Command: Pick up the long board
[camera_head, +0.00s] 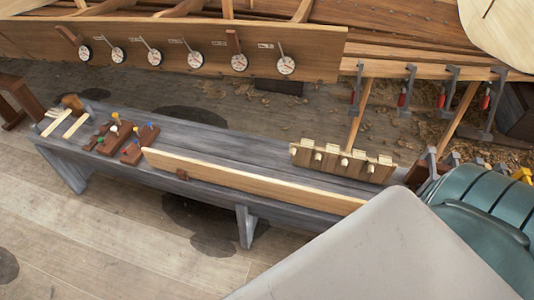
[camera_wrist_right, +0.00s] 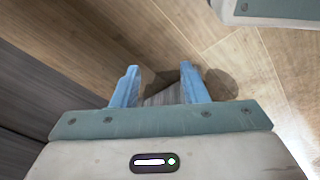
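The long board (camera_head: 250,181) is pale wood in the head view. It stands on its long edge along the front of a low grey bench (camera_head: 225,140), with a small brown block (camera_head: 182,175) against its face near the left end. Its right end is close to a pale grey shape in the foreground that hides what lies behind it. My right gripper (camera_wrist_right: 158,84) shows in the right wrist view, with two blue fingers wide apart and nothing seen held between them. Neither gripper shows in the head view. I cannot tell from the wrist view how far the right gripper is from the board.
A wooden rack with pegs (camera_head: 343,162) stands on the bench's right part. Brown blocks with coloured pegs (camera_head: 117,138) and pale strips (camera_head: 69,125) lie at the left. The planked hull with round dials (camera_head: 200,50) is behind. Open floor (camera_head: 100,230) lies in front.

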